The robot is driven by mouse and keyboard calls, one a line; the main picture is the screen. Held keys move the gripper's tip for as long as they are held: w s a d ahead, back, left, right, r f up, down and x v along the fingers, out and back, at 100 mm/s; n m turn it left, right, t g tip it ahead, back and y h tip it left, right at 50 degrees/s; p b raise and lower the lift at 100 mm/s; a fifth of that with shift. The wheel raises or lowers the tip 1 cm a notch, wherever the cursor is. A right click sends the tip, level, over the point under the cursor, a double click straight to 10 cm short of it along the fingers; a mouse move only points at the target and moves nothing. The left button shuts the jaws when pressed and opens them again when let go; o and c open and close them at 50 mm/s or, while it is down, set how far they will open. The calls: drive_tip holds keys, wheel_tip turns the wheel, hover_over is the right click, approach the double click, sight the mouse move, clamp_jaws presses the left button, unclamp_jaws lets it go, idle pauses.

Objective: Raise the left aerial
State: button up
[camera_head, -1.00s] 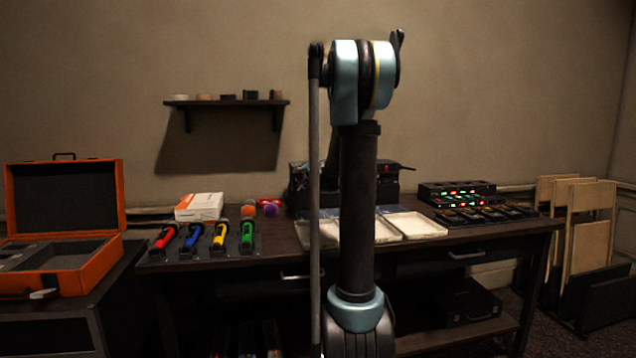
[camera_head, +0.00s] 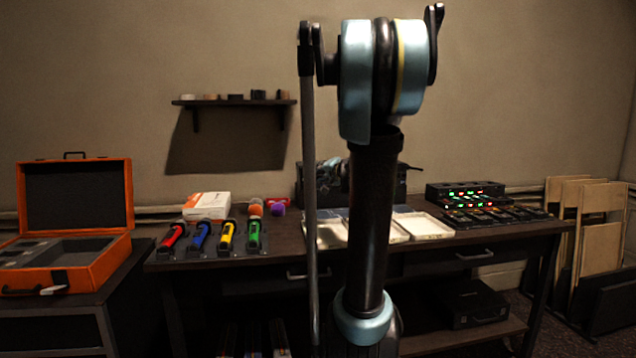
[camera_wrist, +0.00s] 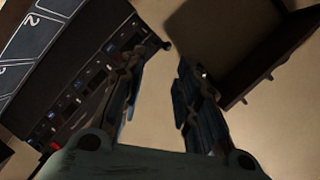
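A black device (camera_head: 312,185) stands at the back of the desk, partly hidden behind my arm. In the wrist view its dark panel (camera_wrist: 75,100) with rows of small buttons fills the left side, tilted. A short dark rod with a rounded end (camera_wrist: 165,45) sticks out from its edge, apparently an aerial; I cannot tell whether it is the left one. In the head view a thin dark rod (camera_head: 408,166) sticks out at the device's right. My gripper (camera_wrist: 158,62) is open in front of the panel, with nothing visible between its fingers. My arm mostly hides it in the head view.
White trays (camera_head: 425,226) lie in front of the device. A rack with lit units (camera_head: 472,197) stands right, coloured handhelds (camera_head: 228,237) and a white box (camera_head: 207,205) left. An orange case (camera_head: 75,215) is far left. A wall shelf (camera_head: 235,102) hangs above.

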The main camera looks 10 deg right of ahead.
drive_tip(key=shift+n+g+y, duration=0.3)
drive_tip(key=shift+n+g, duration=0.2)
drive_tip(key=shift+n, duration=0.2)
drive_tip(key=shift+s+a+f, duration=0.2)
drive_tip(key=shift+s+a, duration=0.15)
drive_tip(key=shift+s, duration=0.45)
drive_tip(key=shift+s+a+f, duration=0.2)
drive_tip(key=shift+s+a, duration=0.1)
drive_tip(key=shift+s, duration=0.5)
drive_tip(key=shift+s+a+f, duration=0.2)
drive_tip(key=shift+s+a, duration=0.15)
drive_tip(key=shift+s, duration=0.45)
drive_tip(key=shift+c, duration=0.6)
